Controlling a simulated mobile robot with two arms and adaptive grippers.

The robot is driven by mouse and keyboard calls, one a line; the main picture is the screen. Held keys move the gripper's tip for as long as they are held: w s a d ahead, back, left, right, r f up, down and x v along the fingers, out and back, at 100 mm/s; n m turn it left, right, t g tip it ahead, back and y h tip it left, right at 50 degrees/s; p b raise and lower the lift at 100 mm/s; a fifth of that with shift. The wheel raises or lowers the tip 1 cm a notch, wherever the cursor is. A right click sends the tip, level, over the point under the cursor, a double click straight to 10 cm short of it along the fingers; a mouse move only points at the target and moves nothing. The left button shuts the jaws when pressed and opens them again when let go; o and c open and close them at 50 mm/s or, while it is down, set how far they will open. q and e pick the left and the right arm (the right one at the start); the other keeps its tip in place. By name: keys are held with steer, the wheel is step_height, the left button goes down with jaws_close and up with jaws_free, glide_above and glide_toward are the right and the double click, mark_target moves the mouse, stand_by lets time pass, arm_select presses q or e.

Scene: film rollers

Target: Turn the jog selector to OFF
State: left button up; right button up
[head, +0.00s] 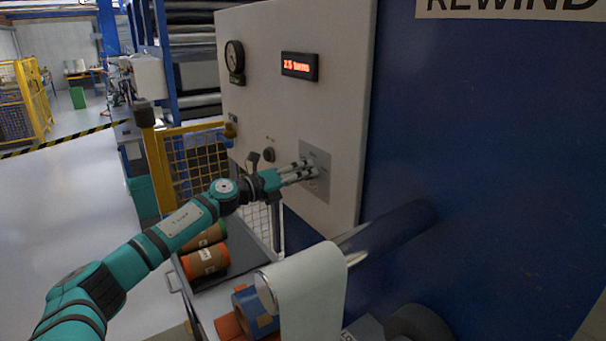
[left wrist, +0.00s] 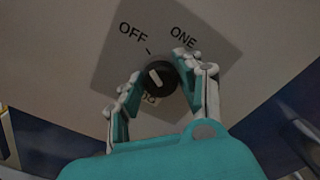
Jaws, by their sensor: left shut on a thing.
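The jog selector (left wrist: 157,77) is a round black knob with a white pointer line, on a grey plate (left wrist: 110,72) marked OFF, ONE and a third, partly hidden label below. The pointer line leans up and left, roughly toward the tick beside OFF. In the head view the plate (head: 321,188) sits on the light panel, and the fingers hide the knob. My left gripper (head: 308,170) is at the plate. In the left wrist view (left wrist: 159,80) its fingers are on both sides of the knob, shut on it. My right gripper is not in view.
Below are a white film roll (head: 310,290) and orange rolls (head: 205,262). A yellow mesh guard (head: 190,160) stands left of the panel.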

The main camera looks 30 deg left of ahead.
arm_select(q)
steer(key=o, duration=1.1)
steer(key=shift+o, duration=0.2)
steer(key=v, duration=1.2)
